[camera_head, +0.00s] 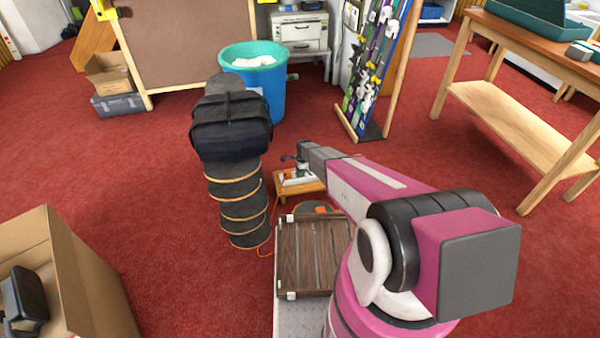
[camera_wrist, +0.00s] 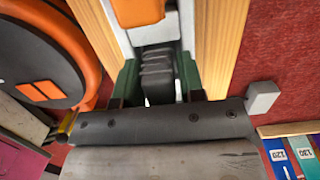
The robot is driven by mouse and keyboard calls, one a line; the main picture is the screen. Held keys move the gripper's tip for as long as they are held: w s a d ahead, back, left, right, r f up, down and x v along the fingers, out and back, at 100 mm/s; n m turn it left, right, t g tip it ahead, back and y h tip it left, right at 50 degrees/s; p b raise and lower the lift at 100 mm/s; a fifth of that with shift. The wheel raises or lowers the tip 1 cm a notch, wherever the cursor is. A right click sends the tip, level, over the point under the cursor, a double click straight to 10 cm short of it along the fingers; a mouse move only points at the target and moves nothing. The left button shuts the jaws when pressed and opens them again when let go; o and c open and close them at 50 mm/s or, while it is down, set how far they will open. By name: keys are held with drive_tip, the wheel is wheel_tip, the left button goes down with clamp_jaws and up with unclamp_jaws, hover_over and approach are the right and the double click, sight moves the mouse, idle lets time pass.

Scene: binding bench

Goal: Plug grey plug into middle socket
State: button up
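In the wrist view a grey ribbed plug (camera_wrist: 157,75) sits between the two green fingers of my gripper (camera_wrist: 158,85). The fingers appear to press on both its sides. Beyond it is a white socket strip (camera_wrist: 153,34) with an orange part (camera_wrist: 138,11) at the top edge. The plug covers the strip below it, so I cannot tell which socket it faces or whether it is inserted. In the head view my gripper (camera_head: 291,160) is just above the white strip (camera_head: 297,178) on a small wooden stand (camera_head: 312,187).
A black cable reel with an orange rim (camera_wrist: 38,55) lies beside the stand. A slatted wooden top (camera_head: 315,262) is nearer. A dark column with orange rings (camera_head: 235,205) stands left, a blue bin (camera_head: 262,90) behind.

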drive_tip(key=o, duration=0.3)
drive_tip(key=shift+f, duration=0.3)
drive_tip(key=shift+r, duration=0.1)
